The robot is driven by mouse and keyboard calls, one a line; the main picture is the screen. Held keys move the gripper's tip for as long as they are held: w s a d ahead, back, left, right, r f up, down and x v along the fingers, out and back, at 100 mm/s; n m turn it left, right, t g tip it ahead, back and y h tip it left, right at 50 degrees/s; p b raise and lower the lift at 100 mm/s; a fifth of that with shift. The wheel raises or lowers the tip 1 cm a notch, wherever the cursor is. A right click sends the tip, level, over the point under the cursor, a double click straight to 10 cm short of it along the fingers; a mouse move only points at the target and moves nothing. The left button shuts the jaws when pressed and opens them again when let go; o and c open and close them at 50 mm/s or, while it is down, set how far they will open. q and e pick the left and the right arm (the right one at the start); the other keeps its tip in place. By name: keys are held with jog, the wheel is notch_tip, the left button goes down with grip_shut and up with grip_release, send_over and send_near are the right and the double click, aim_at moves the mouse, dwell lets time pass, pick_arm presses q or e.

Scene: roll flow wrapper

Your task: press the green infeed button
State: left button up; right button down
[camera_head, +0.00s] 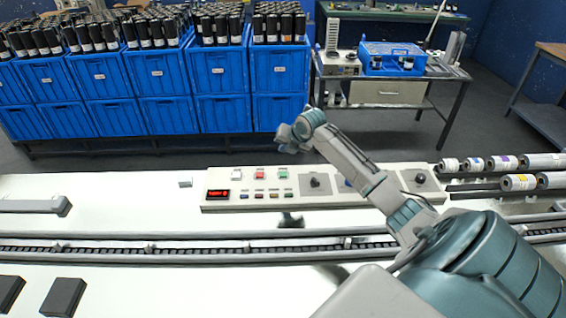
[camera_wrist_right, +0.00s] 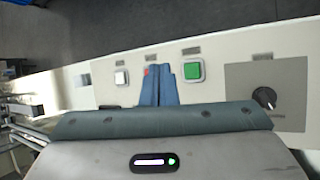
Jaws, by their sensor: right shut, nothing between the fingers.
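The green infeed button (camera_head: 283,175) is a square on the pale control panel (camera_head: 340,197), right of the red button (camera_head: 259,175) and the white button (camera_head: 237,175). My right gripper (camera_head: 288,146) appears above the panel's back edge. In the right wrist view, its blue fingers (camera_wrist_right: 159,85) are together and empty. There the green button (camera_wrist_right: 193,71) shows just right of the fingertips, not covered by them. The red button (camera_wrist_right: 146,71) is partly hidden by the fingers. I cannot tell the gripper's height above the panel. My left gripper is not in view.
A red-digit display (camera_head: 218,194) and small buttons lie along the panel's front. A dark knob (camera_wrist_right: 265,97) is right of the green button. A conveyor channel (camera_head: 190,247) runs in front. Blue crates (camera_head: 164,107) stand behind. Film rolls (camera_head: 519,182) lie at right.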

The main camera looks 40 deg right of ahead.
notch_tip(320, 180, down, 3)
jog(key=shift+w+f+b, duration=0.1)
jog(key=shift+f+b, duration=0.1)
jog(key=shift+b, duration=0.95)
jog(key=b, duration=0.3)
send_over(284, 175)
notch_tip(284, 175, down, 4)
jog(key=shift+f, duration=0.2)
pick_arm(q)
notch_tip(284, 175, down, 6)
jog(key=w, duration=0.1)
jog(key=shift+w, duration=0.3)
pick_arm(e)
jog(key=shift+f, duration=0.35)
pick_arm(q)
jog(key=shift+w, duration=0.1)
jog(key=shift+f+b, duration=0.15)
jog(key=shift+b, duration=0.2)
pick_arm(e)
jog(key=shift+f, duration=0.4)
